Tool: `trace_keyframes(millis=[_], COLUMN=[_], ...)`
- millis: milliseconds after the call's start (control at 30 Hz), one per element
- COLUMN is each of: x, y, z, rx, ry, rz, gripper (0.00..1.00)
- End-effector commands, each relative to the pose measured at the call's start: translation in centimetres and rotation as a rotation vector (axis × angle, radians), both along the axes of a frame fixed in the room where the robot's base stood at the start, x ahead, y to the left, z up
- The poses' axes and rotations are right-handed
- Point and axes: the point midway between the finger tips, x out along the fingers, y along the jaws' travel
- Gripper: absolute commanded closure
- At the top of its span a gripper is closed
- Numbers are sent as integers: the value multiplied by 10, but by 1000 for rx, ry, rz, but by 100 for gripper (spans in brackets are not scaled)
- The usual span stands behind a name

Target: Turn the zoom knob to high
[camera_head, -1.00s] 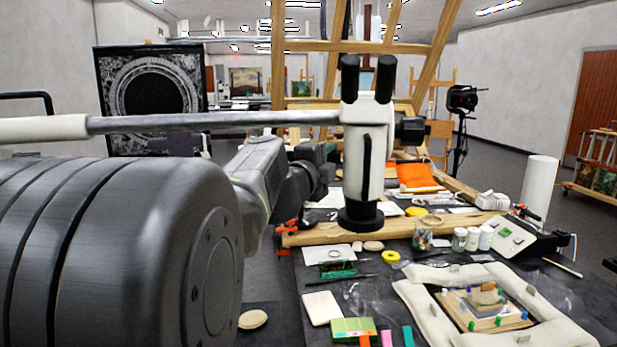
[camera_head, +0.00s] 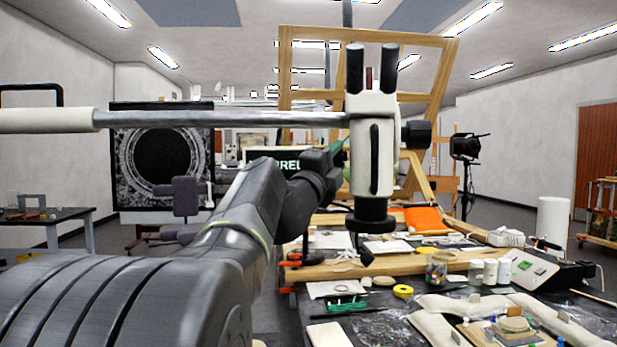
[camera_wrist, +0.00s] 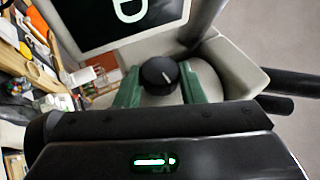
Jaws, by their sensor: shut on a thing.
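The microscope (camera_head: 372,160) has a white body and two black eyepieces and hangs on a horizontal metal boom. In the wrist view a round black knob (camera_wrist: 158,74) with a short white mark sits on its pale housing. The green fingers of my gripper (camera_wrist: 160,88) stand on both sides of this knob and are shut on it. The white mark lies towards the right side of the knob. In the head view my gripper (camera_head: 338,155) is at the left of the microscope body, and the held knob is hidden there. Any scale around the knob is unreadable.
Another black knob (camera_head: 416,134) sticks out at the microscope's right. The boom (camera_head: 220,119) crosses above my arm. Below is a crowded bench with jars (camera_head: 490,270), yellow tape (camera_head: 403,291) and padded bolsters (camera_head: 455,305). A wooden easel frame (camera_head: 435,75) stands behind.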

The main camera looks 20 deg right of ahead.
Motion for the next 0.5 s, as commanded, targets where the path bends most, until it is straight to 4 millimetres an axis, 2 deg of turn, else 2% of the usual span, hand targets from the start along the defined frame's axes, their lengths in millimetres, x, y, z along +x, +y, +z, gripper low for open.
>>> trace_keyframes(millis=[33, 500], x=[1, 1], y=[0, 0], z=[-4, 0], rx=[-4, -16], ry=[-7, -28], rz=[1, 0], gripper=[87, 87])
